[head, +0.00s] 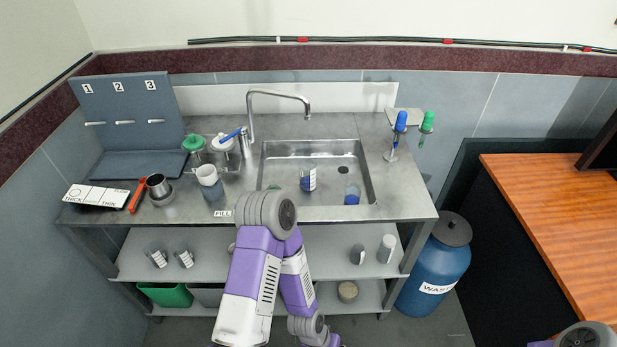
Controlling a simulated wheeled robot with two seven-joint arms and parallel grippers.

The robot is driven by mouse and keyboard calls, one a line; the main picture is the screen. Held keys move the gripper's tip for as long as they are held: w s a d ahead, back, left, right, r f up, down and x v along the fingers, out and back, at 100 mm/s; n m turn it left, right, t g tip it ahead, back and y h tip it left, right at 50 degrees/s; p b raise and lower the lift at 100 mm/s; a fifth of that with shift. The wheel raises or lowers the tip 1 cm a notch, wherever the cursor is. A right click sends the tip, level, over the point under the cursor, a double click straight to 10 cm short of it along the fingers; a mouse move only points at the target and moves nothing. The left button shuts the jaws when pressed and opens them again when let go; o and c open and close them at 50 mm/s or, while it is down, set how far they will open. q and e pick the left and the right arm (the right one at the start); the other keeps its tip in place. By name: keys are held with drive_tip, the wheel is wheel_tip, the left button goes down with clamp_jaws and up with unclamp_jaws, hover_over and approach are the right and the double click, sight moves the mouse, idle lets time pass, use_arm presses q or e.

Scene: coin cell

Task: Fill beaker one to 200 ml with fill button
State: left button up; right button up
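A clear beaker with a blue band (308,179) stands in the sink, and another clear vessel with blue in it (352,194) stands near its front right corner. I cannot read a number or level on either. A FILL label (223,213) is on the counter's front edge; no button can be made out beside it, and my purple and grey arm covers the edge just to its right. The faucet (278,95) arches over the sink, and no water stream is visible. Neither gripper's fingers show; part of another arm of mine is at the bottom right.
The metal sink (366,160) is set into the counter. A board numbered 1, 2, 3 (128,110), a grey cup (157,187) and a white-topped vessel (209,183) are at left. Two droppers (399,125) stand at right. Beakers (157,256) are on the shelf; a blue WASTE drum (434,268) stands right.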

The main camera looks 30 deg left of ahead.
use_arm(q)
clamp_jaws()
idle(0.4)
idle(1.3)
